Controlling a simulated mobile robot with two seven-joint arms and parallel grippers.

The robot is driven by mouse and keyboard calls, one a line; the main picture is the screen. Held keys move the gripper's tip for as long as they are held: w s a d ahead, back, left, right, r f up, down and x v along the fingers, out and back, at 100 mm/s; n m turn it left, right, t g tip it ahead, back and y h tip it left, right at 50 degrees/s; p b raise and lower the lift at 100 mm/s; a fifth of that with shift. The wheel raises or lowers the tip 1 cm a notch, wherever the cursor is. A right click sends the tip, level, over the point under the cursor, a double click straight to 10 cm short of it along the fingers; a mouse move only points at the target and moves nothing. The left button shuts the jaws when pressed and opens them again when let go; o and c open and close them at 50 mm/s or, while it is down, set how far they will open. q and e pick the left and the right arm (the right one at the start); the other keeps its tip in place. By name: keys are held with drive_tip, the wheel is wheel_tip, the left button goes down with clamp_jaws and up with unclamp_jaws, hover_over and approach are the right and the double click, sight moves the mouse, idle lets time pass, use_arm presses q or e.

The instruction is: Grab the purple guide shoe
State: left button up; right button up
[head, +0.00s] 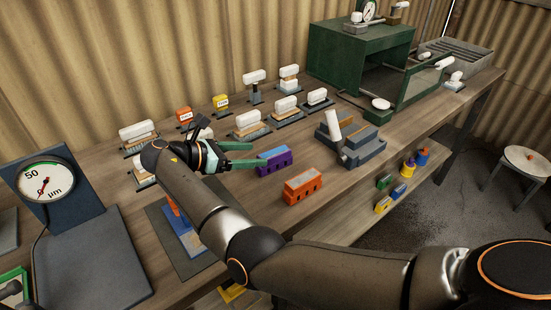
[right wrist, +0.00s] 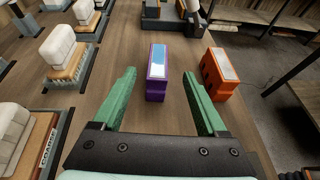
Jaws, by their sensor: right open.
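The purple guide shoe (head: 274,161) is a small purple block with a pale blue top, sitting on the wooden workbench. My right gripper (head: 256,157) is open, with its green fingers stretched toward the left end of the shoe. In the right wrist view the purple guide shoe (right wrist: 156,72) stands upright ahead, between the lines of the two open fingers (right wrist: 158,92), with nothing held. The near end of the shoe lies about level with the fingertips; whether they touch it I cannot tell. In the head view my left gripper cannot be made out.
An orange block (head: 302,186) stands just right of the purple one, close to the right finger in the wrist view (right wrist: 219,74). A grey fixture (head: 352,143) lies beyond. White-topped blocks on stands line the wall side. A dial gauge (head: 45,182) stands at the left.

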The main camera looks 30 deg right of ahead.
sight(274, 152)
drive_tip(key=x, duration=0.8)
drive_tip(key=shift+w, duration=0.15)
clamp_jaws()
idle(0.4)
drive_tip(key=shift+r, duration=0.1)
idle(0.7)
